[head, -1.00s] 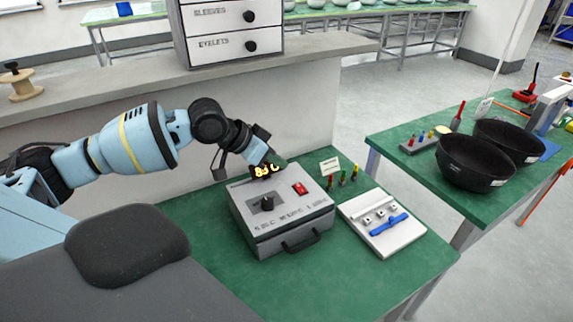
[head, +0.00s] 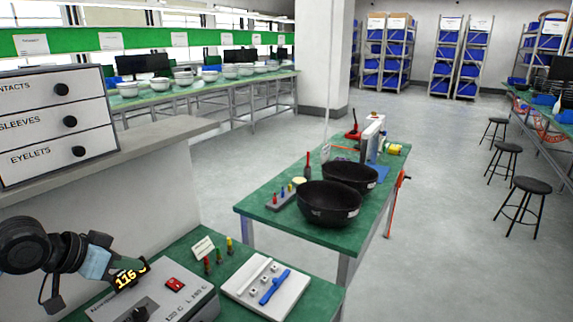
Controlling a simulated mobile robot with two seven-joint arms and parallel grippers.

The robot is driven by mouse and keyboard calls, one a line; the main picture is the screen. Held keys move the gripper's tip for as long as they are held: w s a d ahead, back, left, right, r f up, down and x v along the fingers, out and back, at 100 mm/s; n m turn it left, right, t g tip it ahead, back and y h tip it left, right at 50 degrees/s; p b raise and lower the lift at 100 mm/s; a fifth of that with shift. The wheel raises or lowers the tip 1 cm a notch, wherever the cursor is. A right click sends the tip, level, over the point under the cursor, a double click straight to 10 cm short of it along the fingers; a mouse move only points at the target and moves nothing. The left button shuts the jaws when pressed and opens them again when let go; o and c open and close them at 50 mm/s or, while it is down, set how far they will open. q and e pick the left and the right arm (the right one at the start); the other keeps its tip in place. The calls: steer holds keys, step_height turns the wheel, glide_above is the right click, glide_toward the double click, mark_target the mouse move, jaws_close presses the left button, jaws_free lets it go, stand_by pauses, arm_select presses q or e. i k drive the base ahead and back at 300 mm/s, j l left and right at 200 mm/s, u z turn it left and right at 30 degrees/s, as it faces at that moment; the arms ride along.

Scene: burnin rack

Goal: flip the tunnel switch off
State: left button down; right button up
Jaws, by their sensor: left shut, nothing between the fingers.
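The tunnel is a grey box (head: 190,305) at the bottom left on the green bench, cut off by the lower picture edge. A red switch (head: 175,284) sits on its top; I cannot tell which way it is set. A dark knob (head: 138,314) is nearer the front. A glowing readout (head: 130,275) shows 115. My left gripper (head: 122,267) is shut and empty at the back left of the box, left of the red switch. It overlaps the readout area, and I cannot tell whether it touches the box. My right gripper is not in view.
A white tray (head: 238,290) with a blue tool (head: 273,288) lies right of the box. Several small coloured tools (head: 218,255) and a card (head: 203,247) stand behind. Black bowls (head: 326,208) are on another bench. A drawer cabinet (head: 50,105) stands on the ledge at left.

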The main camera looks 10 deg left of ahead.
mark_target(173, 283)
steer(key=k+l, duration=0.8)
steer(key=l, duration=0.15)
